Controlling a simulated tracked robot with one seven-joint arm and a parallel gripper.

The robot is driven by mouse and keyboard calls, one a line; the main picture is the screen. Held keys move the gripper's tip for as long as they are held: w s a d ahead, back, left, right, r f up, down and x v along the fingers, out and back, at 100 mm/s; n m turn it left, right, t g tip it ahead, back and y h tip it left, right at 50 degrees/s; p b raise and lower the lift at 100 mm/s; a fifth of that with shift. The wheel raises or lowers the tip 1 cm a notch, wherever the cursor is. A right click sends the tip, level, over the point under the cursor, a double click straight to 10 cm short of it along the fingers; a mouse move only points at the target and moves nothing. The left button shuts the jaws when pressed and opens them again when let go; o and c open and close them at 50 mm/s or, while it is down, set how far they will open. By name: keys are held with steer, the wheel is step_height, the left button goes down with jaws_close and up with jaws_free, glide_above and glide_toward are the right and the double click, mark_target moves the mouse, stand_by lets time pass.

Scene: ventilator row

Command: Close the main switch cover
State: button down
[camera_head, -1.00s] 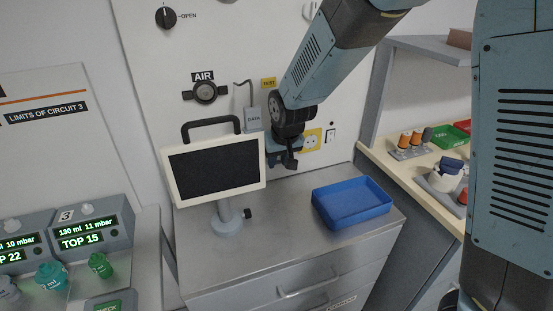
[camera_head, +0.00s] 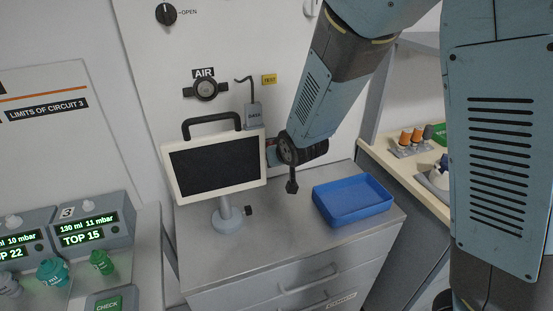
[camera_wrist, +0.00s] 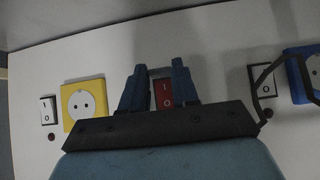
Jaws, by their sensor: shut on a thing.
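In the wrist view a red main switch (camera_wrist: 165,95) marked I and O sits on the white wall panel, between the two blue fingers of my gripper (camera_wrist: 158,74). A pale grey strip, seemingly the edge of the main switch cover (camera_wrist: 160,72), spans the gap between the fingertips, and my gripper is shut on it. The rest of the cover is hidden or too small to make out, so its angle is unclear. In the head view my wrist is against the panel right of the monitor, and the switch and fingertips are mostly hidden.
A yellow socket (camera_wrist: 84,103) and a white rocker switch (camera_wrist: 48,110) are to the left; another white switch (camera_wrist: 264,82) and a blue socket (camera_wrist: 308,72) to the right. The monitor (camera_head: 214,168) and blue tray (camera_head: 352,200) stand on the counter below.

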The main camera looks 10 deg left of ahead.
steer(key=shift+a, duration=0.15)
steer(key=c, duration=0.8)
jaws_free()
steer(key=shift+c, duration=0.2)
steer(key=v, duration=1.3)
steer(key=shift+s+d, duration=0.3)
steer(key=shift+s, duration=0.1)
